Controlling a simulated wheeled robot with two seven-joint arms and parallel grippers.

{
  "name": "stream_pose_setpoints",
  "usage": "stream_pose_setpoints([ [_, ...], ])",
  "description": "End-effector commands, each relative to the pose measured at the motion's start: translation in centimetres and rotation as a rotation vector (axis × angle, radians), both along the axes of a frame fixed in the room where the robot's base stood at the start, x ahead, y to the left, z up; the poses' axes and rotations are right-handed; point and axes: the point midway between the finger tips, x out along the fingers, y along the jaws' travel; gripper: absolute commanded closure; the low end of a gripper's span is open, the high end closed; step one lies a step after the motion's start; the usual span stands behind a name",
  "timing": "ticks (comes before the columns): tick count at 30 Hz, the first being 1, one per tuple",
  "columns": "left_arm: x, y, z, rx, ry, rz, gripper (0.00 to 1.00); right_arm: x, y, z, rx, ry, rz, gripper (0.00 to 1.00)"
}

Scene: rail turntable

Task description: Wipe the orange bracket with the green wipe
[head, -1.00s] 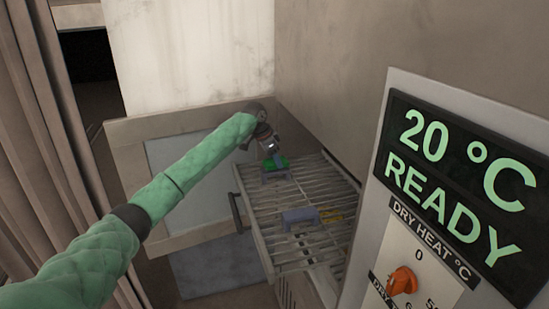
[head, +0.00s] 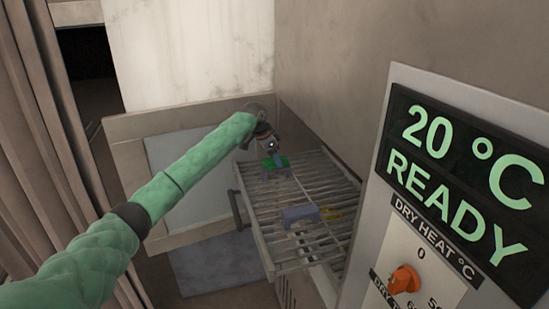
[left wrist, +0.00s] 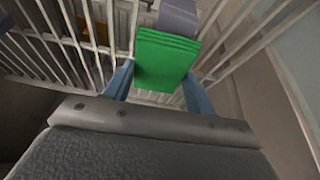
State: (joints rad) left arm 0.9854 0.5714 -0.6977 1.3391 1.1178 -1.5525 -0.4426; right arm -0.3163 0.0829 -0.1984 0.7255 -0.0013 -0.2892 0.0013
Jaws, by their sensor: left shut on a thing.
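My left gripper (head: 273,154) is shut on the green wipe (head: 279,161) at the far left part of the wire rack (head: 262,206). In the left wrist view the wipe (left wrist: 165,60) is a folded green pad between the two blue fingers (left wrist: 158,88). The orange bracket (head: 332,215) is a small yellow-orange piece on the rack, nearer and to the right of the wipe. It seems to show in the left wrist view as an orange patch (left wrist: 97,32) behind the bars, apart from the wipe. My right gripper is out of view.
A purple bracket (head: 300,214) stands on the rack just left of the orange one. Another purple piece (left wrist: 178,18) lies close to the wipe, partly hidden by it. An open door (head: 150,130) is behind, and a control panel (head: 415,225) is at the right.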

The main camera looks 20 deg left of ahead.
Motion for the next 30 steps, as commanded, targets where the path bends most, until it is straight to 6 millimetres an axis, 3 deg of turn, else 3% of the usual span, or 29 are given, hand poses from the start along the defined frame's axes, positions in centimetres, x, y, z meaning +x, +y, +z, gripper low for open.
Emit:
stream_pose_setpoints([
  [17, 0.0, 0.0, -0.7, 0.0, 0.0, 0.0, 0.63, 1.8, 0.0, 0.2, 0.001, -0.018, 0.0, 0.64],
  [30, -0.2, 0.3, -0.9, 0.0, 0.0, 0.0, 0.63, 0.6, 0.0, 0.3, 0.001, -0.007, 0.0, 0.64],
])
